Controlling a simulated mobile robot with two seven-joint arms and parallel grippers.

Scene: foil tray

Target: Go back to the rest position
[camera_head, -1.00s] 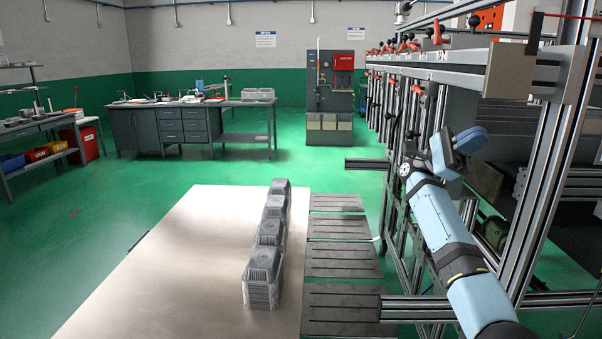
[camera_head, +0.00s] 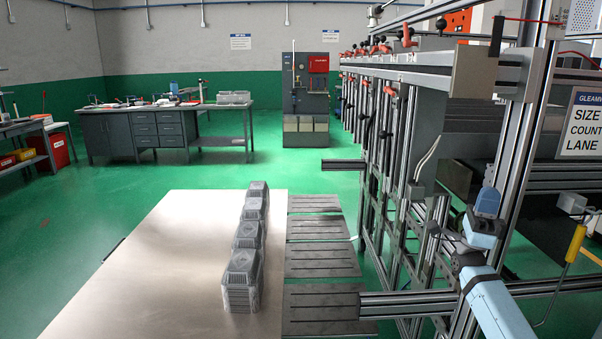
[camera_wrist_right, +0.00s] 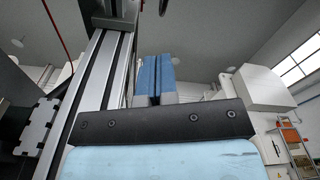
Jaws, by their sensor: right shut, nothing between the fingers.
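My right gripper (camera_head: 488,203) shows at the right of the head view, on the light blue arm in front of the aluminium frame. In the right wrist view its two blue fingers (camera_wrist_right: 155,78) lie together with nothing between them. They point up toward the ceiling, beside an aluminium post. My left gripper is in neither view. Stacks of grey foil trays (camera_head: 240,272) stand in a row on the pale table (camera_head: 150,270), well to the left of my right gripper.
The aluminium frame (camera_head: 400,70) with posts and rails stands close around my right arm. Dark slotted plates (camera_head: 318,262) lie along the table's right side. A sign (camera_head: 583,125) hangs at far right. A workbench (camera_head: 165,125) stands behind; green floor is open between.

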